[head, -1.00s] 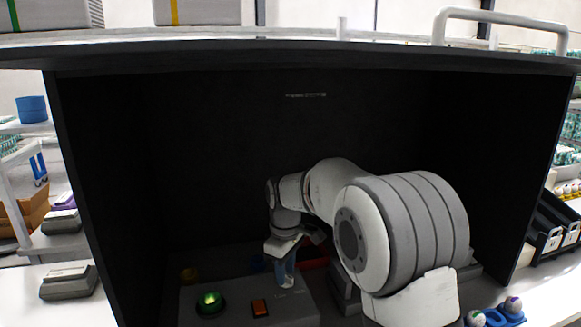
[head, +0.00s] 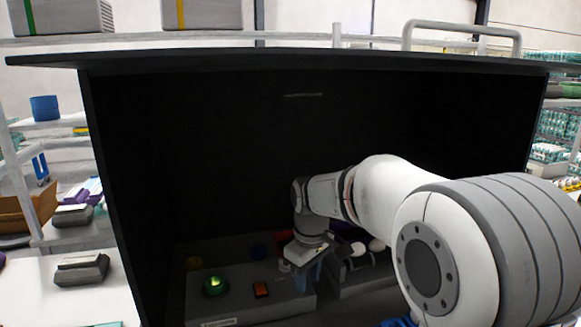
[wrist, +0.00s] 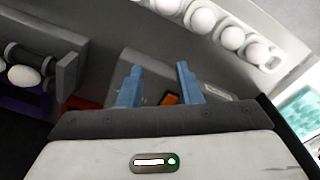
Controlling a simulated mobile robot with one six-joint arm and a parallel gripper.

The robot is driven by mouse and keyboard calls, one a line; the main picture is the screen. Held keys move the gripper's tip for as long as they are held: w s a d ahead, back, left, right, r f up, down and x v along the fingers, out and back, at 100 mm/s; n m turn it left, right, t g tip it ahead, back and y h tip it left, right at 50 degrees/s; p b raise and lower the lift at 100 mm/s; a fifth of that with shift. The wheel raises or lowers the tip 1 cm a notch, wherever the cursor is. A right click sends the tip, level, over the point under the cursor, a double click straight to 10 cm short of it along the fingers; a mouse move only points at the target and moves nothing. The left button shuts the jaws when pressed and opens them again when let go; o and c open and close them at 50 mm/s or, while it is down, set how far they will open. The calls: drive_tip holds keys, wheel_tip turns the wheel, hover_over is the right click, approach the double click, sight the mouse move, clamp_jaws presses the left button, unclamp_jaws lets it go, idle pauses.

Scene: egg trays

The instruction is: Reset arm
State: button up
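My arm reaches from the right into a dark box (head: 250,140). My gripper (head: 304,280) hangs low inside it, at the right side of a grey control panel (head: 235,306). In the wrist view, my gripper's two blue fingers (wrist: 159,82) stand apart with nothing held between them.
Right of the panel, a white egg (head: 358,249) lies on a dark holder, partly hidden by my arm. The wrist view shows an egg (wrist: 24,76) at left and a row of white eggs (wrist: 203,20) along the top. The box's left wall (head: 112,210) bounds the space.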

drive_tip(key=s+d+m+t, duration=0.1)
drive_tip(key=s+d+m, duration=0.3)
drive_tip(key=s, duration=0.6)
drive_tip(key=s+d+f+m+t, duration=0.1)
drive_tip(key=s+d+m, duration=0.4)
drive_tip(key=s, duration=0.6)
drive_tip(key=shift+d, duration=1.15)
